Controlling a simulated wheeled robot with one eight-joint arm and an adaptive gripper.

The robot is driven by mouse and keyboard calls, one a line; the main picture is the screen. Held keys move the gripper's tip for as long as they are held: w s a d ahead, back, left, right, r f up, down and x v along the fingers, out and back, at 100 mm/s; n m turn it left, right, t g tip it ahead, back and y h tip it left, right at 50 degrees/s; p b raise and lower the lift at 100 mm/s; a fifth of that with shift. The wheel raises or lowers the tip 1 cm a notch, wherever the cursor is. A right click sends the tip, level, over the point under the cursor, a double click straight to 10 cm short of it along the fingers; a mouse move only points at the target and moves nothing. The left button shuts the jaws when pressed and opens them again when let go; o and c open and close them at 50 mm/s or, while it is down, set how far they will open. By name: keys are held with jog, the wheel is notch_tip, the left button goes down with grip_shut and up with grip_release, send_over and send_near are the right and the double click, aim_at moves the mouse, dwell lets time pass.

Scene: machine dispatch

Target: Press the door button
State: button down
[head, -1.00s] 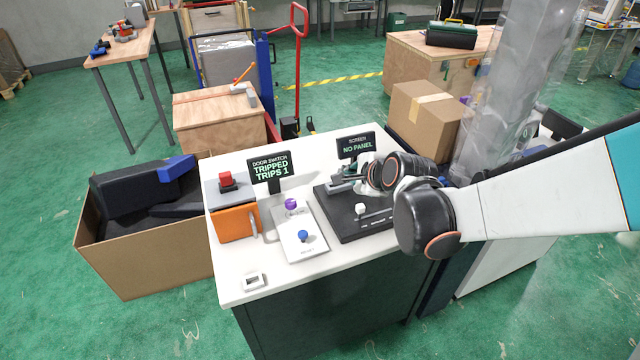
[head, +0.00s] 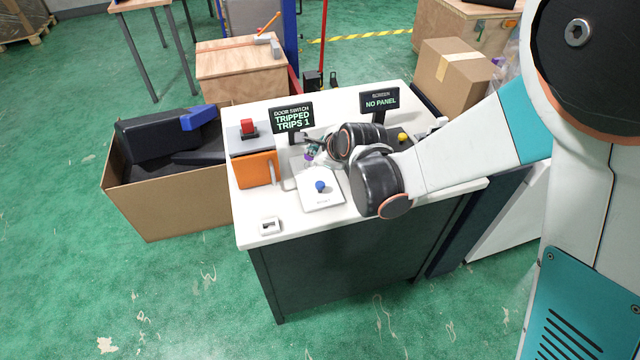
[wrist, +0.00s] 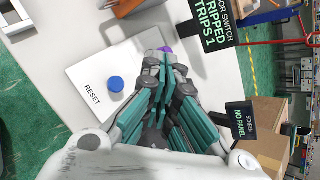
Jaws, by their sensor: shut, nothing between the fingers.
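The white panel (head: 326,203) lies on the white table and also shows in the wrist view (wrist: 85,71). It carries a blue button (head: 320,186), beside the word RESET in the wrist view (wrist: 115,84). A purple button (wrist: 166,50) is mostly hidden behind my fingertips in the wrist view. My gripper (wrist: 160,72) is shut and empty, its tips at or just above the purple button; contact cannot be told. A red button (head: 248,126) tops the grey and orange box (head: 257,170). The door switch sign (head: 291,118) reads TRIPPED, TRIPS 1.
The screen sign (head: 380,101) reads NO PANEL. A yellow knob (head: 402,137) shows behind my arm. A small white frame (head: 269,226) lies near the table's front left corner. A cardboard box (head: 170,205) with dark parts stands left of the table.

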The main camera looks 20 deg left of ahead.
aim_at(318, 185)
jog(key=shift+f+b, duration=2.95)
jog(key=shift+f, duration=1.25)
jog(key=shift+f+b, duration=0.35)
jog(key=shift+b, duration=0.1)
jog(key=shift+f+b, duration=0.55)
jog(key=shift+f, duration=0.05)
jog(key=shift+r, duration=0.15)
jog(key=shift+r+p, duration=0.65)
jog(key=shift+r, duration=0.25)
jog(key=shift+r+p, duration=1.6)
jog(key=shift+r, duration=0.9)
